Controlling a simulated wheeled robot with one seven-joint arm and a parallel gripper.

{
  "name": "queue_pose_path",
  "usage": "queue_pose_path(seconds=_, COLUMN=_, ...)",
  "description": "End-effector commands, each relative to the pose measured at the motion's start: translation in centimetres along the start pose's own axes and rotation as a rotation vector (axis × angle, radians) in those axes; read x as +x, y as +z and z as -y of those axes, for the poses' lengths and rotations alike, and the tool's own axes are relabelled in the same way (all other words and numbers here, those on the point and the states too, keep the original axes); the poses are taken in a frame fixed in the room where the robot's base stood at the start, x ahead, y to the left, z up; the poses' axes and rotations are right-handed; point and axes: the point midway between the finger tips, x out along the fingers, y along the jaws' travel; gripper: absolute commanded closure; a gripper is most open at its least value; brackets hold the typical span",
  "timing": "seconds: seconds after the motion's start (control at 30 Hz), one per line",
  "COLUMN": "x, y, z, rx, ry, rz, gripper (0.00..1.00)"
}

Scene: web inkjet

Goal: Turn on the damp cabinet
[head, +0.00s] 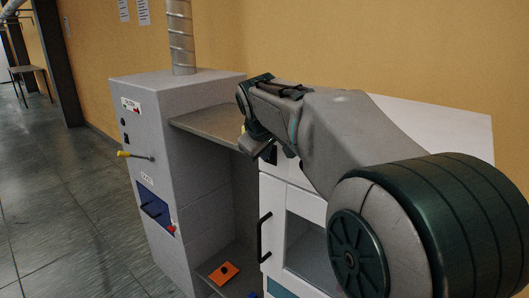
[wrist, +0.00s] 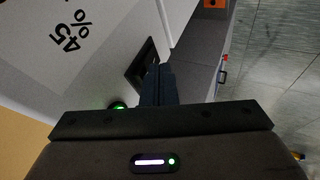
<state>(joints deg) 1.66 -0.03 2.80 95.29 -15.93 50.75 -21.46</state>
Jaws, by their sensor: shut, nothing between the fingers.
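The damp cabinet appears to be the white unit (head: 273,193) at the right of the head view, partly hidden behind my arm. It has a black door handle (head: 264,237) and a window. In the wrist view its white front (wrist: 70,75) carries an upside-down "45%" marking. A black recessed switch (wrist: 140,68) sits in this front, and a green light (wrist: 118,106) glows beside it. My gripper (wrist: 160,70) is shut and empty, its fingertips at the switch's edge in the picture. I cannot tell whether they touch it. The head view does not show the fingertips clearly.
A grey cabinet (head: 137,115) with a metal duct (head: 181,38), a yellow-gripped lever (head: 124,154) and a blue panel (head: 148,203) stands left. A shelf (head: 205,130) spans between the units. An orange block (head: 224,273) lies low between them.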

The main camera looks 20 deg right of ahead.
Motion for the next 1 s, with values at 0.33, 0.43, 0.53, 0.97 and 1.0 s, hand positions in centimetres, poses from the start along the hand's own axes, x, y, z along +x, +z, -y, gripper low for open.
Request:
queue_pose_path(seconds=0.33, x=-0.4, y=0.0, z=1.7, rx=0.001, ry=0.002, rz=-0.002, gripper=1.0)
queue_pose_path(seconds=0.43, x=-0.8, y=0.0, z=3.3, rx=0.004, ry=0.004, rz=0.002, gripper=1.0)
queue_pose_path(seconds=0.53, x=-3.5, y=0.0, z=3.5, rx=0.011, ry=0.008, rz=-0.001, gripper=1.0)
queue_pose_path(seconds=0.97, x=-10.5, y=0.2, z=5.3, rx=0.004, ry=0.002, rz=0.001, gripper=1.0)
queue_pose_path(seconds=1.0, x=-10.7, y=0.2, z=5.3, rx=0.004, ry=0.002, rz=0.001, gripper=1.0)
